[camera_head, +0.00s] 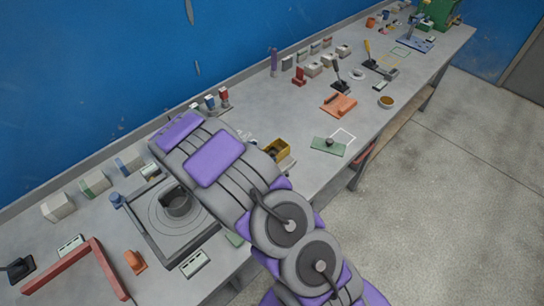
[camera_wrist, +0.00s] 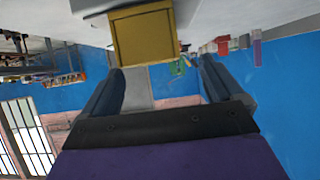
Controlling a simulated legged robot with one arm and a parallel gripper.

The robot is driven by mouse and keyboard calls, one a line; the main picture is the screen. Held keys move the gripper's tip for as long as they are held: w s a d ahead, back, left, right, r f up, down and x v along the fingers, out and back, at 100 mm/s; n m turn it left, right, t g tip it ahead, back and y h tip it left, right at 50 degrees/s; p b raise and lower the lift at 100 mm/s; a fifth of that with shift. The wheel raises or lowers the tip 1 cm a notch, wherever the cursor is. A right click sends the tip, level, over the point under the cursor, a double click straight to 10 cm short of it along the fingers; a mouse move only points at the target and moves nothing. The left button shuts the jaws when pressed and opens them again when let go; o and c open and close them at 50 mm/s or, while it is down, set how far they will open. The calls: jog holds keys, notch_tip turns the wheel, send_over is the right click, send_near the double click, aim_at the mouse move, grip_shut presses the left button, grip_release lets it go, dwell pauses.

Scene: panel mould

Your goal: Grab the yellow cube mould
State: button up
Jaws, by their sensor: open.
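The yellow cube mould (camera_head: 276,148) is a small box with a dark hollow top, standing on the grey workbench just right of my arm in the head view. In the wrist view the yellow cube mould (camera_wrist: 143,38) shows as a yellow face beyond the fingertips, near the top middle. My gripper (camera_wrist: 158,84) is open, its two dark fingers spread with nothing between them. The mould lies ahead of the fingers and looks apart from them. In the head view my arm hides the gripper.
The workbench (camera_head: 240,125) runs along a blue wall. A green plate with a dark knob (camera_head: 328,145) lies right of the mould. An orange block (camera_head: 339,105) and a small bowl (camera_head: 387,102) stand farther back.

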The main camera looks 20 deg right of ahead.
aim_at(270, 151)
jog(key=x, duration=0.2)
jog(key=b+x, duration=0.1)
jog(key=shift+s+d, duration=0.25)
jog(key=shift+w+d+f, duration=0.25)
jog(key=shift+d+f, duration=0.15)
jog(key=shift+d, duration=0.2)
jog(key=shift+c, duration=0.2)
jog(key=c, duration=1.2)
jog(key=shift+r, duration=0.1)
jog(key=shift+c, duration=0.2)
